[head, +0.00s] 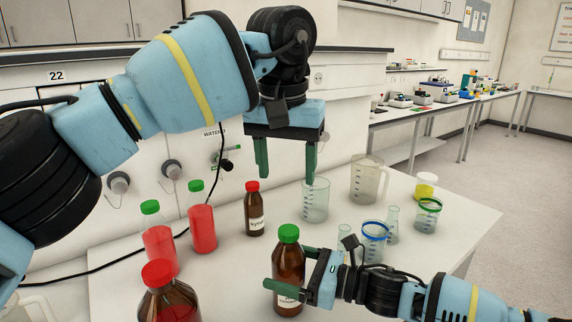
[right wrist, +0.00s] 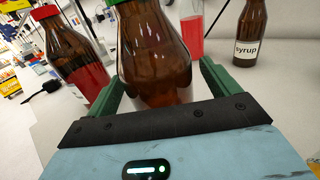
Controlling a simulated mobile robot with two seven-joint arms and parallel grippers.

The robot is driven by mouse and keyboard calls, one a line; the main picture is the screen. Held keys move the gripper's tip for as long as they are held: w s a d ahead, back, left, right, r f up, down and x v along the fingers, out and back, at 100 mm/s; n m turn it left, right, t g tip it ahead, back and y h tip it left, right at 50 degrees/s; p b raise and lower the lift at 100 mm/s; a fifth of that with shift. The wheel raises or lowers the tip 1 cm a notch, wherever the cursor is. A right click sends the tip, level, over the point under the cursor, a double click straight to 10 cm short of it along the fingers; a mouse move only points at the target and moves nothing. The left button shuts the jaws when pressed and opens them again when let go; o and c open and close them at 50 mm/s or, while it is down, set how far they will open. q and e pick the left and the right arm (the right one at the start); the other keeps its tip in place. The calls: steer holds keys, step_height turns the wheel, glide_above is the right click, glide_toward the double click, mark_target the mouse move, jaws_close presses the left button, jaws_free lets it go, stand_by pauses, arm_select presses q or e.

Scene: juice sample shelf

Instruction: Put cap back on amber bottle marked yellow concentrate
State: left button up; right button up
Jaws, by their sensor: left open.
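An amber bottle (head: 287,262) with a green cap (head: 288,233) on its top stands upright at the front of the bench. Its label (head: 288,299) is partly hidden and I cannot read it. My right gripper (head: 291,269) is around this bottle, with one finger on each side, and looks shut on it. In the right wrist view the amber bottle (right wrist: 155,60) fills the space between the fingers. My left gripper (head: 286,178) is open and empty, pointing down, above and behind the bottle. I see no loose cap.
A red-capped syrup bottle (head: 254,210) and two green-capped red bottles (head: 202,228) (head: 160,250) stand left. A large red-capped amber bottle (head: 168,300) is at front left.

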arm_select(q)
steer(key=shift+w+f+b, duration=0.15)
steer(key=shift+f+b, duration=0.15)
steer(key=shift+f, duration=0.45)
arm_select(e)
steer(key=v, duration=0.7)
steer(key=shift+s+d, duration=0.15)
steer(key=shift+d, duration=0.2)
